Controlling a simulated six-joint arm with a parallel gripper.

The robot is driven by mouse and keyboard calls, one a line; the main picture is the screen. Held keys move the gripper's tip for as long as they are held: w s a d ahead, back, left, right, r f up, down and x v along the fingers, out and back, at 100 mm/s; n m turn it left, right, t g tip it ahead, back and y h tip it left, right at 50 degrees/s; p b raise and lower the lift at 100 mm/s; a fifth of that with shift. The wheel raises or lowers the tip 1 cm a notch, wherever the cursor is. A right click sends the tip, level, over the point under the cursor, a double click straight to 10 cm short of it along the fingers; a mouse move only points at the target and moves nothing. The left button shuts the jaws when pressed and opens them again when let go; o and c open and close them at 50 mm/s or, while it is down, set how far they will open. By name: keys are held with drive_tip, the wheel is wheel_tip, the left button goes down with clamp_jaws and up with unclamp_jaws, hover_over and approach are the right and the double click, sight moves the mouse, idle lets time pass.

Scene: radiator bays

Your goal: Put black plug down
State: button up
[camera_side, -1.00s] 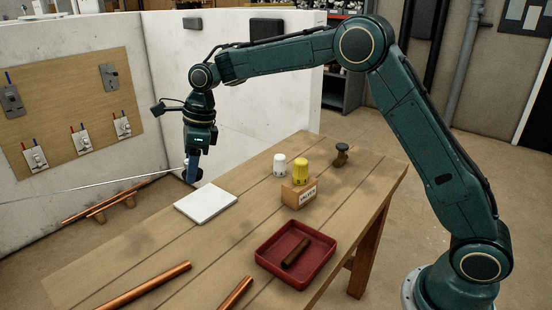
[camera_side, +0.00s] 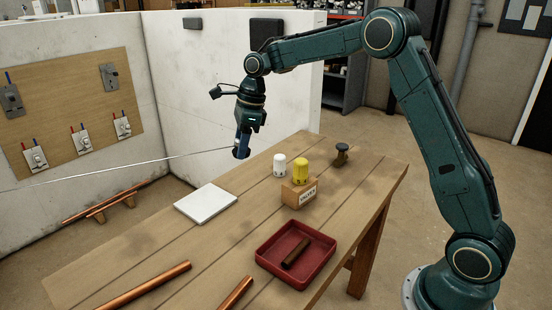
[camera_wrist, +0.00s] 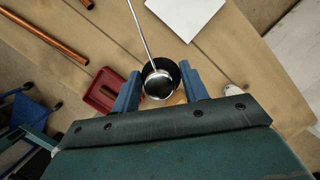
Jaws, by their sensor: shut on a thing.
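My gripper (camera_side: 242,146) hangs above the left back part of the workbench. Its two blue fingers (camera_wrist: 160,90) are shut on a round black plug (camera_wrist: 161,82) with a silvery ring and dark centre. The plug shows only as a small dark end (camera_side: 240,154) in the side view, apart from the bench. A long thin pale rod or cable (camera_wrist: 140,35) runs from the plug; in the side view it stretches far to the left. The fingers partly hide the plug's sides.
On the bench (camera_side: 130,250) are a white tile (camera_side: 206,203), a white cap (camera_side: 280,165), a yellow cap (camera_side: 301,171) by a labelled wooden block (camera_side: 299,193), a dark knob (camera_side: 341,154), a red tray (camera_side: 277,277) holding a brown tube, and copper pipes (camera_side: 145,287).

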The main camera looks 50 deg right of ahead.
drive_tip(key=s+d+m, duration=0.1)
drive_tip(key=s+d, duration=0.3)
drive_tip(key=d, duration=0.5)
drive_tip(key=s+d, duration=0.4)
drive_tip(key=d, duration=0.5)
drive_tip(key=m, duration=0.1)
hover_over(350, 193)
drive_tip(key=shift+s+d+r, duration=0.15)
drive_tip(key=shift+s+d, duration=0.25)
wheel_tip(350, 193, down, 16)
drive_tip(key=shift+r, duration=0.1)
drive_tip(key=shift+f, duration=2.15)
drive_tip(key=o, duration=1)
drive_tip(key=shift+f, duration=0.1)
